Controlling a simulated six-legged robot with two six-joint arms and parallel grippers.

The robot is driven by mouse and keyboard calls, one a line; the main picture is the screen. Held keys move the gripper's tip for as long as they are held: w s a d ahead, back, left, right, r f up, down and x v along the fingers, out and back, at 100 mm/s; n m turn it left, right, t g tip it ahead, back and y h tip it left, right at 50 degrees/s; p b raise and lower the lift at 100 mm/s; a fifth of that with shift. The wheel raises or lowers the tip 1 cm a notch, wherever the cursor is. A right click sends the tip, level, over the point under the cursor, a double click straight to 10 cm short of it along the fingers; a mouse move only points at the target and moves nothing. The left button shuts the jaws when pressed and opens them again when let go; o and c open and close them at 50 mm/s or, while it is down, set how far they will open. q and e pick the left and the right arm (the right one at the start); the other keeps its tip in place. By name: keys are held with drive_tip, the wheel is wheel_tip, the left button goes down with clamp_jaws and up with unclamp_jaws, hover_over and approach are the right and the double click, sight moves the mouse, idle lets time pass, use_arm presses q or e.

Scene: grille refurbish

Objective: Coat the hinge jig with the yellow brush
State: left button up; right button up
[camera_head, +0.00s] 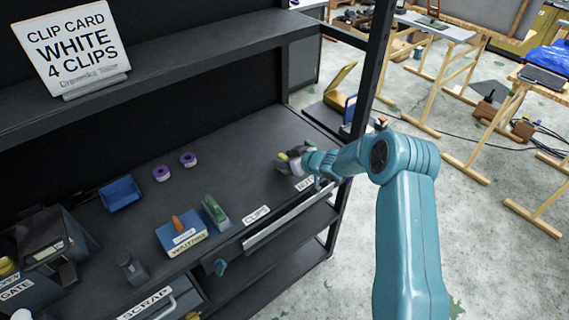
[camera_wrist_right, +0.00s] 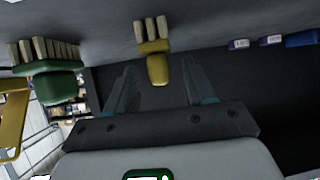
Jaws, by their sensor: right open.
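In the right wrist view, the yellow brush (camera_wrist_right: 158,69) has a short yellow handle and pale bristle tufts. It lies beyond and between the two fingers of my open right gripper (camera_wrist_right: 157,78); contact cannot be told. In the head view my right gripper (camera_head: 288,160) is over the right end of the dark shelf, near its front labels, and largely hides what is there. A yellow, hinged-looking piece (camera_head: 341,86) stands open beyond the shelf's right end; I cannot tell whether it is the hinge jig. My left gripper is not in view.
A green brush-like tool (camera_wrist_right: 55,70) lies beside the yellow brush. The shelf also holds purple rolls (camera_head: 161,173), a blue bin (camera_head: 121,194), a blue box (camera_head: 181,239) and a green-topped block (camera_head: 216,211). A dark shelf post (camera_head: 371,60) stands close to my right arm.

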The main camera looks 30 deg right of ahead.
sight(286, 158)
clamp_jaws()
wheel_tip(286, 158, up, 6)
drive_tip(key=p, duration=0.5)
drive_tip(key=shift+r+p, duration=0.1)
drive_tip(key=shift+p, duration=0.2)
drive_tip(key=shift+w, duration=0.1)
